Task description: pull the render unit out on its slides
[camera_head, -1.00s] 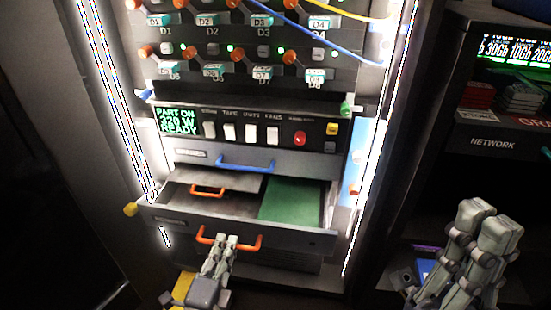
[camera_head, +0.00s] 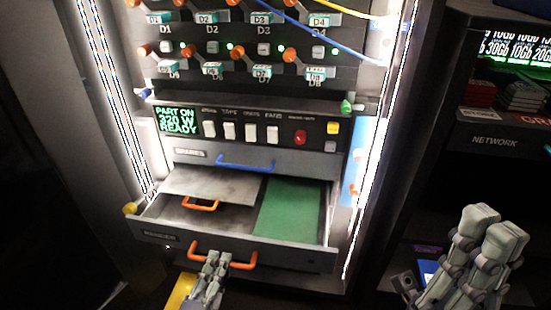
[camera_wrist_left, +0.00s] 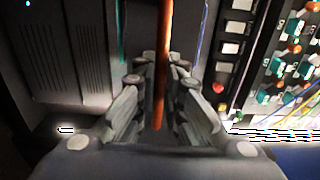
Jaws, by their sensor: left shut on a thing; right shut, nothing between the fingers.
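The render unit (camera_head: 205,247) is the drawer-like unit low in the rack, standing out from it with its open top showing. Its front has an orange handle (camera_head: 240,265). My left gripper (camera_head: 216,262) is shut on that handle near its middle. In the left wrist view the orange handle (camera_wrist_left: 163,70) runs between the two fingers of my left gripper (camera_wrist_left: 163,90). Inside the unit lie a grey lid with a small orange handle (camera_head: 200,205) and a green board (camera_head: 288,210). My right gripper (camera_head: 492,230) is shut and empty, at the lower right, away from the unit.
Above is a drawer with a blue handle (camera_head: 246,163), then a switch panel (camera_head: 250,130) reading "PART ON 320 W READY". Blue and yellow cables (camera_head: 335,52) hang across the upper rows. A dark shelf cabinet (camera_head: 495,140) stands at the right. Bright light strips edge the rack.

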